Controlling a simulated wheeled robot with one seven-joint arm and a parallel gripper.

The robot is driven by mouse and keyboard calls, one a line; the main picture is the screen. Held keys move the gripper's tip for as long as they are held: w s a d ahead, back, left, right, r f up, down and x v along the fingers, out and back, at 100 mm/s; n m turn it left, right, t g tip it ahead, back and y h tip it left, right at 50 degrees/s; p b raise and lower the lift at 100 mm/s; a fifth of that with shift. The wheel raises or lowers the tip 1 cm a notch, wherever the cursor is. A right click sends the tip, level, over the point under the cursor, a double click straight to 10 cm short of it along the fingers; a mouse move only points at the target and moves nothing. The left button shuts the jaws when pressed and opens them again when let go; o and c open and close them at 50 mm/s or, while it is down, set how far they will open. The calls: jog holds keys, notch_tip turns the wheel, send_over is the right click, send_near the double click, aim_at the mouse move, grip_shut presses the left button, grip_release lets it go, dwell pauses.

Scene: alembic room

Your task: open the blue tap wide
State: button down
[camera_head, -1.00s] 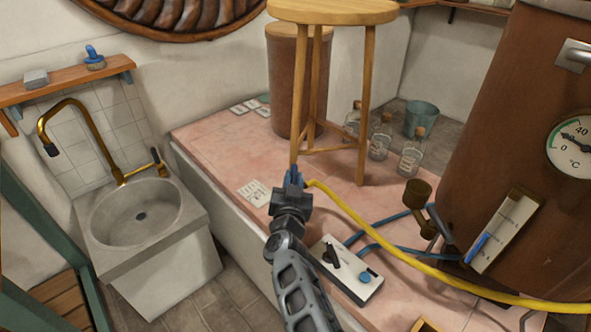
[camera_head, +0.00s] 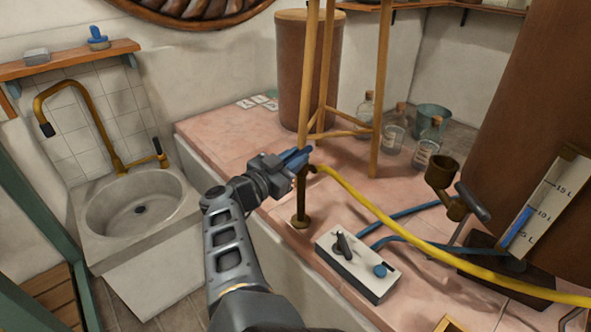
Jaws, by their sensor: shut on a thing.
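A brass standpipe (camera_head: 301,205) rises from a round base on the pink tiled counter, with a yellow hose running right from near its top. My gripper (camera_head: 296,160) is at the top of this pipe and shut on the blue tap (camera_head: 299,156). The jaws cover much of the tap, so I cannot tell how far its handle is turned. My arm reaches up to it from the bottom of the picture.
Stool legs (camera_head: 380,95) stand close behind the tap. The yellow hose (camera_head: 400,235) crosses the counter. A white box (camera_head: 350,275) with a black lever and blue knob sits in front. Glass bottles (camera_head: 428,140) stand behind. A sink (camera_head: 135,210) is at left.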

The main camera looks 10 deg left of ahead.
jog(key=shift+w+a+r, duration=0.1)
dwell(0.5)
jog(key=c, duration=1)
grip_release()
jog(key=shift+c, duration=0.2)
jog(key=p+v, duration=0.1)
jog(key=v, duration=0.6)
jog(key=shift+s+a+p, duration=0.2)
jog(key=shift+s+p, duration=0.1)
jog(key=shift+p, duration=0.1)
